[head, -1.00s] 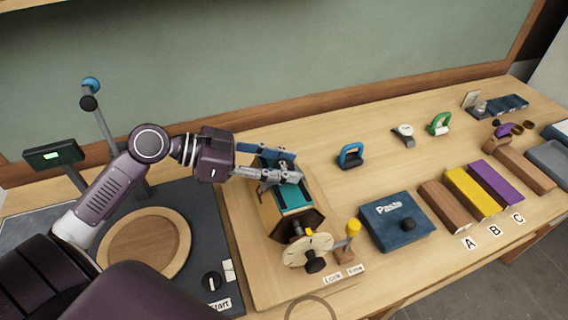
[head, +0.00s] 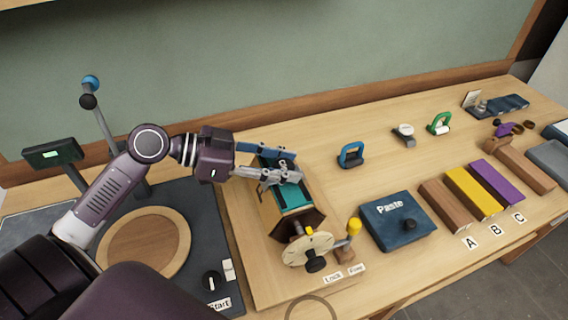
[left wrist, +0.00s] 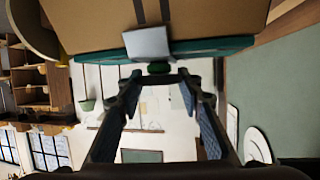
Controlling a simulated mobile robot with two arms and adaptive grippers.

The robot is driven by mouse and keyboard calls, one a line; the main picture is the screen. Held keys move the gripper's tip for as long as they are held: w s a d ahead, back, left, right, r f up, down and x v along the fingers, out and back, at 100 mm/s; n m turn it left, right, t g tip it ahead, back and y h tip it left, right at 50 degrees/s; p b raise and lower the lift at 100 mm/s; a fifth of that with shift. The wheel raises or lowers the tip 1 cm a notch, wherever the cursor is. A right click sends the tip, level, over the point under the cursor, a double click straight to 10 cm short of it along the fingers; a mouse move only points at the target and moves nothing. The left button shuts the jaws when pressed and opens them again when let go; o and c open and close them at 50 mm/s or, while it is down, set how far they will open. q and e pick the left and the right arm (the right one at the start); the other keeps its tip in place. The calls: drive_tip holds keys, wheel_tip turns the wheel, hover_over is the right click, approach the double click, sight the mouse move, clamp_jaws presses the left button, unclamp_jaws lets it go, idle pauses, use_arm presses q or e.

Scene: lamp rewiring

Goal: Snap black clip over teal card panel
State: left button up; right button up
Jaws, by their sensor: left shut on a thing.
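The teal panel (head: 294,196) lies on the top of a brown box-shaped unit (head: 272,208) on the bench. It shows as a teal edge in the left wrist view (left wrist: 215,46). My left gripper (head: 291,168) is over the far part of this panel, its fingers spread around a small piece. In the left wrist view the fingertips close on a small dark green piece (left wrist: 159,68), just under a grey block (left wrist: 147,43) at the teal edge. I cannot tell for sure whether this is the black clip; the fingers hide most of it. My right gripper is not in view.
A dial (head: 307,248) and a yellow-knobbed lever (head: 353,232) stand at the unit's near end. A blue Paste box (head: 384,232), a blue clip-like loop (head: 351,155) and a green one (head: 438,124) are to the right. A round wooden plate (head: 145,244) lies left.

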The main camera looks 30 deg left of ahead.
sight(284, 166)
use_arm(q)
drive_tip(key=shift+s+f, duration=0.1)
drive_tip(key=shift+f, duration=0.25)
drive_tip(key=o, duration=1.1)
drive_tip(key=shift+r, duration=0.1)
drive_tip(key=shift+o, duration=0.3)
drive_tip(key=o, duration=0.5)
drive_tip(key=shift+r, duration=0.1)
drive_tip(key=shift+c, duration=0.2)
drive_tip(key=shift+r, duration=0.1)
drive_tip(key=shift+r+p, duration=3.05)
drive_tip(key=shift+r, duration=0.95)
drive_tip(key=shift+f, duration=0.15)
